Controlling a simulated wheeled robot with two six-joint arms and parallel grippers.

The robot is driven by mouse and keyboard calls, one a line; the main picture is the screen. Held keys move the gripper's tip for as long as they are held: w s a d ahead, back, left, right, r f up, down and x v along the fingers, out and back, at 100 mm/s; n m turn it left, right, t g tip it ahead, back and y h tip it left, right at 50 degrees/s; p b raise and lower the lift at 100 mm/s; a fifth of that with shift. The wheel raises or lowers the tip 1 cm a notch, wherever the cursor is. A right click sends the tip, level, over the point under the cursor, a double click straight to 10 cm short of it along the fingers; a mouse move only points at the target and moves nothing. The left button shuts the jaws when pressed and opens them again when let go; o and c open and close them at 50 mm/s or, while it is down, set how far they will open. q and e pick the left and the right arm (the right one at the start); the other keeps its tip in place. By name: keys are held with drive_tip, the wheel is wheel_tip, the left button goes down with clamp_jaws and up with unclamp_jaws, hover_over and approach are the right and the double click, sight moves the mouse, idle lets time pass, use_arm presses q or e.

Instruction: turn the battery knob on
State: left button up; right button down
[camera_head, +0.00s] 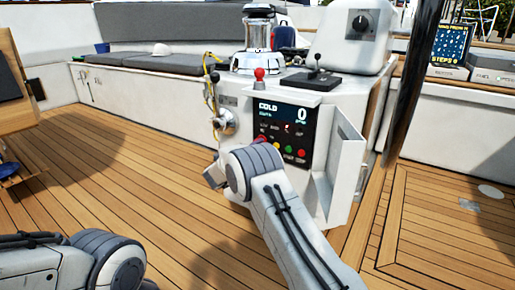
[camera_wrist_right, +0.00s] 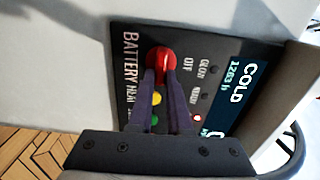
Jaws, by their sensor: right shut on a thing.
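The red battery knob (camera_wrist_right: 161,60) sits on the dark engine panel (camera_wrist_right: 215,65), beside the word BATTERY, in the right wrist view. My right gripper (camera_wrist_right: 161,78) is shut on the knob, with a dark finger on each side of it. A faint light mark shows on the knob; I cannot tell its setting. In the head view, my right arm reaches up to the panel (camera_head: 298,116) and hides the gripper. The screen reads COLD and 0, and a small red lamp (camera_wrist_right: 197,118) is lit near it. My left gripper is out of view.
The panel is in a white console (camera_head: 235,95) with an open white door (camera_head: 345,165) on its right. Yellow and green buttons are beside my fingers. Open teak deck (camera_head: 130,165) lies left.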

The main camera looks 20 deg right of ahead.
drive_tip(key=shift+d+f, duration=0.1)
drive_tip(key=shift+d, duration=0.05)
idle(0.4)
drive_tip(key=c, duration=0.9)
unclamp_jaws()
drive_tip(key=shift+o, duration=0.2)
drive_tip(key=p+v, duration=0.4)
drive_tip(key=v, duration=0.6)
drive_tip(key=shift+s+a+p, duration=0.2)
drive_tip(key=shift+a+p, duration=0.1)
